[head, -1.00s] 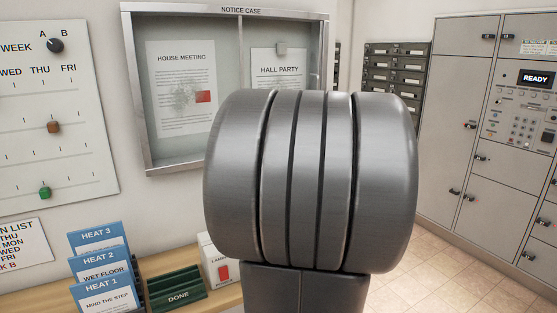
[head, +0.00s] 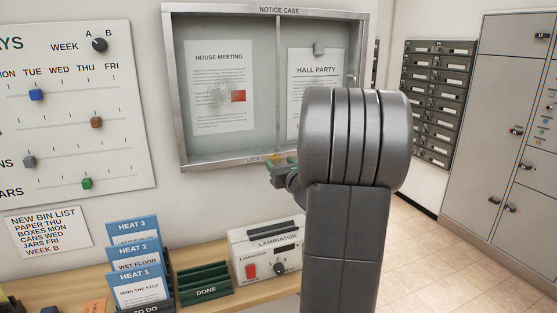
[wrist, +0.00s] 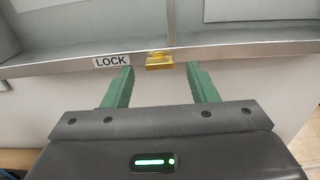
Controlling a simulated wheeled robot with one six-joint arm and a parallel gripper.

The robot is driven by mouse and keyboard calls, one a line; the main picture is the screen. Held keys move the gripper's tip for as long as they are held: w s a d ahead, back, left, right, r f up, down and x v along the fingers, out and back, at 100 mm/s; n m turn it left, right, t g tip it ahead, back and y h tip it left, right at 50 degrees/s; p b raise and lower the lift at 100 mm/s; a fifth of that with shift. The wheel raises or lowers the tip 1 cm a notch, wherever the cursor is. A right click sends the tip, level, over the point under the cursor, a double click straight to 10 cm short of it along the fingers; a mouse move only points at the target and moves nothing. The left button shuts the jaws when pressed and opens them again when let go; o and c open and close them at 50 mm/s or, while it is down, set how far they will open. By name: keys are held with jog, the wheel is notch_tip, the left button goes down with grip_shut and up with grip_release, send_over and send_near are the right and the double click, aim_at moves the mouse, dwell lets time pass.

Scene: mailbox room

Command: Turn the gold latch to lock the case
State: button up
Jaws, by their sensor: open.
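The notice case (head: 171,95) hangs on the wall in the head view, with a silver frame and two glass panes. In the wrist view, the gold latch (wrist: 159,61) sits on the case's bottom frame, just right of a white LOCK label (wrist: 112,61). My gripper (wrist: 160,78) is open, its two green fingers below the frame and the latch between and slightly beyond their tips. The gripper does not appear to touch the latch. In the head view my arm hides the case's lower right, and the green fingers show just under the frame.
A wooden shelf (head: 215,303) below holds blue card folders (head: 136,270), a green DONE rack (head: 205,290) and a white laminator (head: 262,255). A board with sliders (head: 75,120) is on the left wall. Metal mailboxes (head: 432,95) and lockers stand at right.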

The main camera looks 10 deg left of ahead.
jog(key=shift+x, duration=1.05)
jog(key=c, duration=1)
